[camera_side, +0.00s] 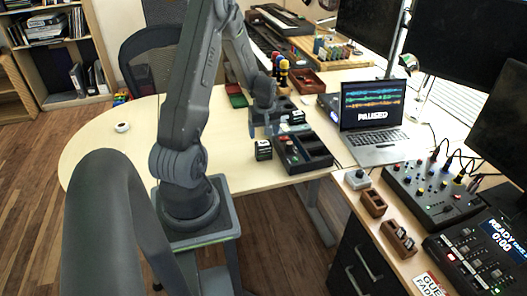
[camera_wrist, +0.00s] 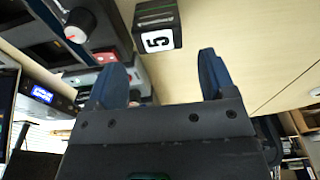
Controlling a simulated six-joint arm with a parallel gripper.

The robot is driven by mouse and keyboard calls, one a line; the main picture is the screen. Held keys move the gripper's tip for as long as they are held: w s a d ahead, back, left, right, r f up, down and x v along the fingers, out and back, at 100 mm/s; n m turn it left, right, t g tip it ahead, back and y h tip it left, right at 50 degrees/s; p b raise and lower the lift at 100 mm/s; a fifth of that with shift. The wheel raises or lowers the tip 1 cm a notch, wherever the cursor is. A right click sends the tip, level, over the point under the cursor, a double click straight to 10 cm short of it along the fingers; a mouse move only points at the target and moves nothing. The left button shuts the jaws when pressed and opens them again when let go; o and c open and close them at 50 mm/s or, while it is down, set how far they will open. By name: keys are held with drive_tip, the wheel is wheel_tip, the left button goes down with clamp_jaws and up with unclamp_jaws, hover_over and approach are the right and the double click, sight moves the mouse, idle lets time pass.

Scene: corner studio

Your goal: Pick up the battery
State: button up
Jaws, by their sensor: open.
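A small black block with a white label, which looks like the battery (camera_side: 263,149), stands on the pale table just left of a black compartment tray (camera_side: 318,163). In the wrist view a black block (camera_wrist: 157,30) with a white face marked "5" sits beyond my fingertips, between their lines; it appears to be the same block. My gripper (camera_side: 264,131) is over the table behind the block. In the wrist view its two dark blue fingers (camera_wrist: 161,75) are apart, with nothing between them. A similar black block (camera_side: 297,118) with a pale label is behind the tray.
A laptop (camera_side: 372,136) stands right of the tray. A red case (camera_side: 305,82), a green-and-red item (camera_side: 237,96) and bottles with coloured caps (camera_side: 283,72) are farther back. A white round object (camera_side: 122,127) lies at the left; the table between is clear.

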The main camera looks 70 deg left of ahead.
sight(264, 143)
drive_tip(key=f, duration=0.5)
drive_tip(key=a+f, duration=0.1)
drive_tip(key=f, duration=0.1)
drive_tip(key=shift+w+a+f, duration=0.1)
drive_tip(key=shift+w+f, duration=0.05)
drive_tip(key=shift+f, duration=0.05)
drive_tip(key=c, duration=0.9)
